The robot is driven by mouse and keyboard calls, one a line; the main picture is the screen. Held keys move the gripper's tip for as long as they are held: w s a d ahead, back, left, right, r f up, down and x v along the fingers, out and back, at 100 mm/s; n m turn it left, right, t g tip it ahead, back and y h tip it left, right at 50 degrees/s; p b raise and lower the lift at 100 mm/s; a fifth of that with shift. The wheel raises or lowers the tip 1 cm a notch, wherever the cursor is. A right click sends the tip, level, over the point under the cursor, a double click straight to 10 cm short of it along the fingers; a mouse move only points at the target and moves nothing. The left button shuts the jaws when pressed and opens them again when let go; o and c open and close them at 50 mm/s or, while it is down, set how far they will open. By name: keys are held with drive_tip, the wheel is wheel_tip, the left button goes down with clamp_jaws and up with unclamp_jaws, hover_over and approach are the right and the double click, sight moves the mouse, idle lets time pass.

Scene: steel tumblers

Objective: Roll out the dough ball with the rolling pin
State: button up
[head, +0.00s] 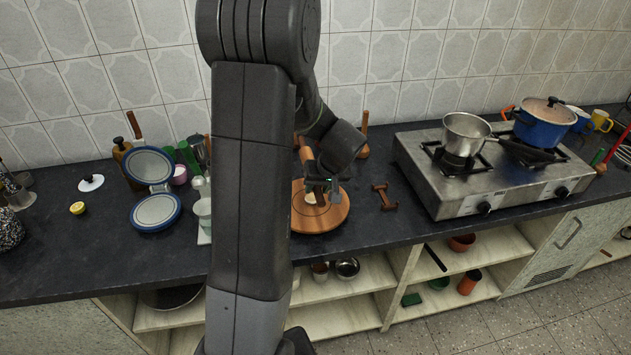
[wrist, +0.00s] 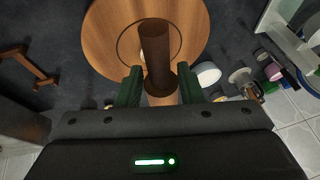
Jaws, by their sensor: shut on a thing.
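My gripper (head: 322,188) is over the round wooden board (head: 338,213), partly hidden by my arm. It is shut on the wooden rolling pin (head: 307,157). In the wrist view the pin (wrist: 157,48) sits between the green fingers of my gripper (wrist: 160,75), its dark brown part pointing over the board (wrist: 105,32). The pale dough (head: 310,198) shows on the board just beside the pin and fingers. In the wrist view the pin hides most of it, and I cannot tell whether the pin touches it.
A small brown wooden stand (head: 384,196) lies right of the board. The steel gas stove (head: 445,190) bears a steel pot (head: 466,134) and a blue pot (head: 544,126). A blue round press (head: 154,195) stands open at the left. The tiled wall is close behind.

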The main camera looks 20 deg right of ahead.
drive_tip(key=shift+a+f, duration=0.15)
drive_tip(key=shift+f+b, duration=1.25)
drive_tip(key=shift+f, duration=1.1)
drive_tip(key=shift+f+b, duration=0.55)
drive_tip(key=shift+b, duration=0.15)
drive_tip(key=shift+d+b, duration=0.35)
drive_tip(key=shift+b, duration=0.5)
drive_tip(key=shift+a+f, duration=0.1)
drive_tip(key=shift+a+b, duration=0.55)
drive_tip(key=shift+b, duration=0.05)
drive_tip(key=shift+s+d+b, duration=0.1)
drive_tip(key=shift+d+b, duration=0.4)
drive_tip(key=shift+b, duration=0.2)
drive_tip(key=shift+d, duration=0.1)
clamp_jaws()
